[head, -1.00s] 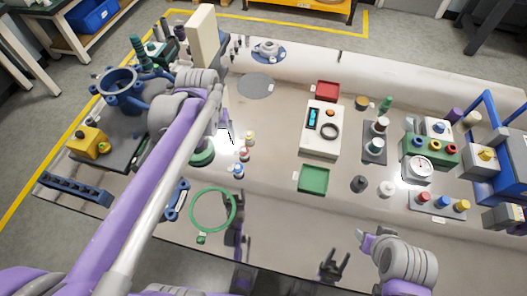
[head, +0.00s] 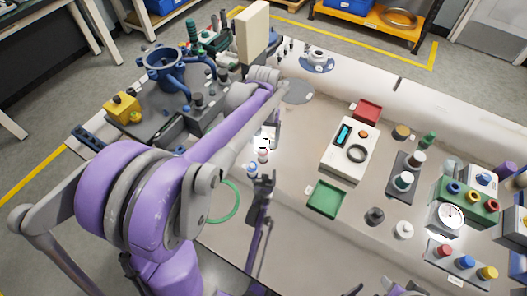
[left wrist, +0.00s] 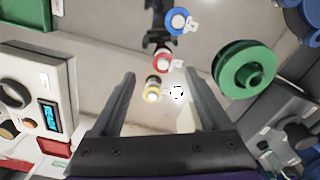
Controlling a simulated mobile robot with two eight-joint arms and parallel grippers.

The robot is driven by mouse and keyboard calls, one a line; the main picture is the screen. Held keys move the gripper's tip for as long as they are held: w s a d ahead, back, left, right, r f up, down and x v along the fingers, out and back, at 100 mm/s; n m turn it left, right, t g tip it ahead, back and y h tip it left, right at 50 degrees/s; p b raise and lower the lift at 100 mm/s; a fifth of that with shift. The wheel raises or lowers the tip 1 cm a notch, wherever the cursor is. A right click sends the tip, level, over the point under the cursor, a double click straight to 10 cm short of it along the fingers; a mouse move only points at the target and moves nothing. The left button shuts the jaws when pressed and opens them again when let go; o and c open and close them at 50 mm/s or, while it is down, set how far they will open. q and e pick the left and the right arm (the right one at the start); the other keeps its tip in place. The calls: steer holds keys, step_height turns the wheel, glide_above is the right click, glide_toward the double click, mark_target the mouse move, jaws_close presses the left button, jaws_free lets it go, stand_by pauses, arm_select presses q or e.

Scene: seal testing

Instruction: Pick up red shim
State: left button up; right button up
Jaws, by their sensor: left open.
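The red shim (left wrist: 160,52) is a small ring with a white tag. In the left wrist view it lies just beyond the fingertips of my open, empty left gripper (left wrist: 159,76). The yellow shim (left wrist: 152,93) shows between the fingers, and the blue shim (left wrist: 178,21) lies farther off. In the head view my left gripper (head: 270,135) is above the table at the far end of the shim row, partly hidden by my arm. The red shim (head: 262,156) and blue shim (head: 252,171) show below it.
A green wheel (left wrist: 245,70) lies right in the wrist view. A white meter box (head: 350,150), green tray (head: 326,199) and red tray (head: 368,110) are right. Bare table lies between.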

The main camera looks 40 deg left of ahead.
mark_target(263, 150)
arm_select(q)
steer(key=f, duration=0.3)
steer(key=a+f, duration=0.1)
steer(key=f, duration=0.1)
steer(key=shift+w+b, duration=0.25)
steer(key=shift+b, duration=0.1)
steer(key=shift+d+f, duration=0.1)
steer(key=shift+f, duration=0.1)
steer(key=shift+f, duration=0.25)
steer(key=shift+c, duration=0.3)
jaws_close()
